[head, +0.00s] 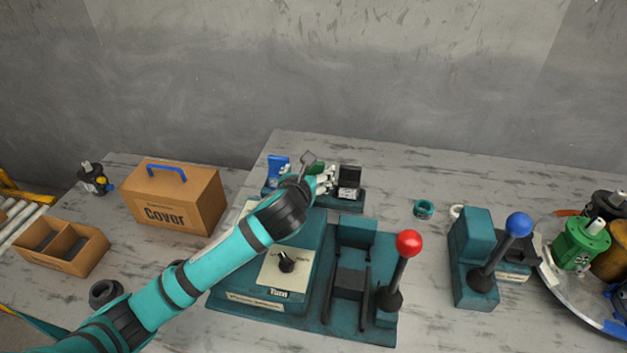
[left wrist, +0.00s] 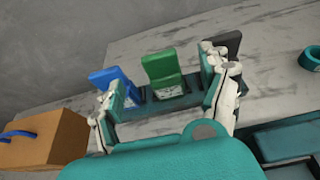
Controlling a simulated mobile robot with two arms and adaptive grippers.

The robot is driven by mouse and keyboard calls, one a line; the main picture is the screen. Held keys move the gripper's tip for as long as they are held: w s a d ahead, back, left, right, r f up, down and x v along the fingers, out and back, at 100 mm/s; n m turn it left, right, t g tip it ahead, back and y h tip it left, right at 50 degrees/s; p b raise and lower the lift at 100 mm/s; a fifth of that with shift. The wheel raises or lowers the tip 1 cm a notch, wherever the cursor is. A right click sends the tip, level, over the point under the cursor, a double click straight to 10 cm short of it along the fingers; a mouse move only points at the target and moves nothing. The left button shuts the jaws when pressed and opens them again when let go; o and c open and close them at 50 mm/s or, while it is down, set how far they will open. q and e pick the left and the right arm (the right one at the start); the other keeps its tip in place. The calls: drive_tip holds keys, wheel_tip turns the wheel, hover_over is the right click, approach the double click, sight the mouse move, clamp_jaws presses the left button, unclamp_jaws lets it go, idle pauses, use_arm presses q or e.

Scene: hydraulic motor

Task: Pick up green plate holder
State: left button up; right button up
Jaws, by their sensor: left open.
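The green plate holder (left wrist: 163,70) stands upright in a teal rack (left wrist: 150,108), between a blue holder (left wrist: 113,82) and a black holder (left wrist: 230,42). In the head view the rack is at the back of the table, and the green holder (head: 318,168) is mostly hidden behind my left gripper. The blue holder (head: 277,167) and the black holder (head: 348,180) show on either side. My left gripper (head: 322,172) is open, and in the left wrist view its fingers (left wrist: 170,90) appear on either side of the green holder. Contact cannot be told. My right gripper is not in view.
A teal machine with a dial (head: 286,262) and a red-knob lever (head: 408,243) stands in front of the rack. A blue-knob lever press (head: 518,224) and a round tray (head: 552,262) of motors are at the right. A Cover box (head: 175,200) is at the left.

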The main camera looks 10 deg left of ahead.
sight(318, 167)
use_arm(q)
drive_tip(key=x, duration=0.5)
drive_tip(key=shift+w, duration=0.35)
drive_tip(key=shift+w+f, duration=0.25)
drive_tip(key=shift+w, duration=0.2)
drive_tip(key=shift+a, duration=0.1)
drive_tip(key=shift+c, duration=0.7)
drive_tip(key=c, duration=1.1)
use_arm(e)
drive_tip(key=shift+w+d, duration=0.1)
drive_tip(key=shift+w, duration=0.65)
